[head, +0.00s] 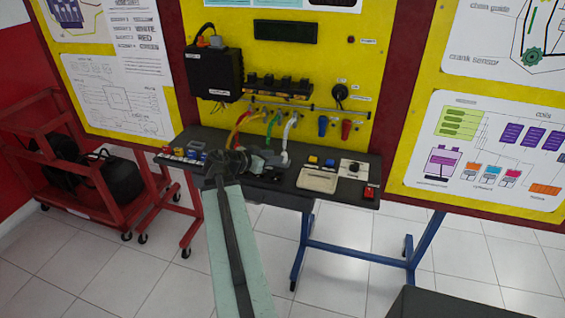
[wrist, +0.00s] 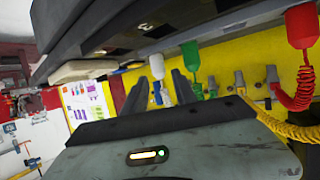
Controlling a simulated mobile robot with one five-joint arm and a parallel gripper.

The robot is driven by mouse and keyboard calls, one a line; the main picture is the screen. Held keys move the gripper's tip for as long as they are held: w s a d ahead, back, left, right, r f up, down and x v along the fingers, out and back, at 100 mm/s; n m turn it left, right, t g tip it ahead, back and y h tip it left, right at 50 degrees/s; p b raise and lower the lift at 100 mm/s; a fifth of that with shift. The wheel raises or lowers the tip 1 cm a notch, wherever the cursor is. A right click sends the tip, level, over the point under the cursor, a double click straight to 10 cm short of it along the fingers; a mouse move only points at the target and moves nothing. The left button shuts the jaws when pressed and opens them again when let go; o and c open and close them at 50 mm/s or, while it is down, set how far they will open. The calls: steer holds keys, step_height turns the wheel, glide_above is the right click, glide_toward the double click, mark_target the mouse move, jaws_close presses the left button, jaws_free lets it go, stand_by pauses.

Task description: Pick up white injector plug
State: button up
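The white injector plug (wrist: 157,66) shows in the wrist view between my gripper's two dark fingers, near their tips. In the head view the white plug (head: 285,157) hangs from its white cable at the panel, just over the bench. My gripper (head: 262,160) reaches to the bench front there, its fingers hard to make out. In the wrist view my gripper (wrist: 161,76) is open, a finger on each side of the white plug. I cannot tell whether either finger touches it. The green plug (wrist: 190,57) is close beside the right finger.
The red plug (wrist: 300,25) with its coiled cable is farther right in the wrist view. Blue and red connectors hang on the yellow panel (head: 225,135). A red cart stands left.

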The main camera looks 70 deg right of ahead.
steer(key=b+x, duration=0.2)
steer(key=x, duration=0.4)
steer(key=shift+s+f, duration=0.1)
steer(key=shift+f, duration=0.15)
steer(key=shift+c, duration=0.3)
jaws_close()
